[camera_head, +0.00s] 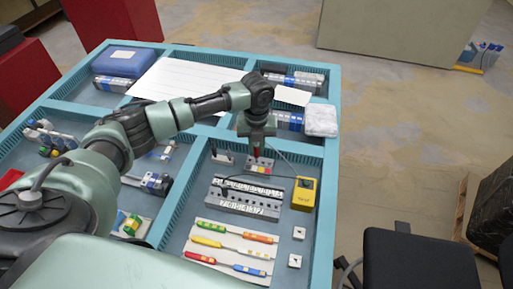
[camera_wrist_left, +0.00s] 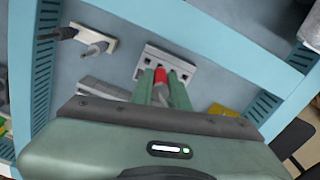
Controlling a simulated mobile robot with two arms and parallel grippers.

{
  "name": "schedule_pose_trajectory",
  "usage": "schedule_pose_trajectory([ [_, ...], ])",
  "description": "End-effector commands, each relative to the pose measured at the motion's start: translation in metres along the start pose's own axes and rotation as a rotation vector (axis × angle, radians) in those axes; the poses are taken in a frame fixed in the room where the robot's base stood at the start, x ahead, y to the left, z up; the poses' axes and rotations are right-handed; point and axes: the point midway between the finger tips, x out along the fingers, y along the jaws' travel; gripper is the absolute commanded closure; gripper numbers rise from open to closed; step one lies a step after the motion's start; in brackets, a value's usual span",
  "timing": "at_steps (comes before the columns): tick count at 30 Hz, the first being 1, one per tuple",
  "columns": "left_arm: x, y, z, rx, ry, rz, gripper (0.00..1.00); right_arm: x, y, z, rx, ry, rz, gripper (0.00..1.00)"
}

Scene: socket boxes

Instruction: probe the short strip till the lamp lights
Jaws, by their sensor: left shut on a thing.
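My left gripper (camera_head: 257,143) is shut on a red probe (camera_head: 256,153), which points down at the short grey strip (camera_head: 263,167). In the left wrist view the gripper (camera_wrist_left: 166,90) has the red probe (camera_wrist_left: 160,75) between its green fingers, over the near edge of the short strip (camera_wrist_left: 178,60). I cannot tell whether the tip touches a socket. The yellow tester box (camera_head: 304,194) stands to the right of the longer strips; its lamp is too small to read. My right gripper is not in view.
Longer grey strips (camera_head: 246,199) lie nearer than the short one. A small holder (camera_head: 222,157) stands to its left, also in the wrist view (camera_wrist_left: 96,43). A white board (camera_head: 212,243) with coloured handled tools lies at the front. Blue dividers (camera_head: 193,165) edge the compartments.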

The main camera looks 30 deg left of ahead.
Motion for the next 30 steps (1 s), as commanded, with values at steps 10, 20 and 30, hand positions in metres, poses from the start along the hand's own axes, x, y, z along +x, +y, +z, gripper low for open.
schedule_pose_trajectory([
  [10,0.0,0.0,0.0,0.0,0.0,0.0,1.0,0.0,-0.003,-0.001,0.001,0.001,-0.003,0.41],
  [20,0.004,0.0,0.0,0.0,0.001,0.0,1.0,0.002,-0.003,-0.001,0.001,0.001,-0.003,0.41],
  [30,0.01,0.0,0.0,0.0,0.0,0.0,1.0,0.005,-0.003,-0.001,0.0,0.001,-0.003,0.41],
])
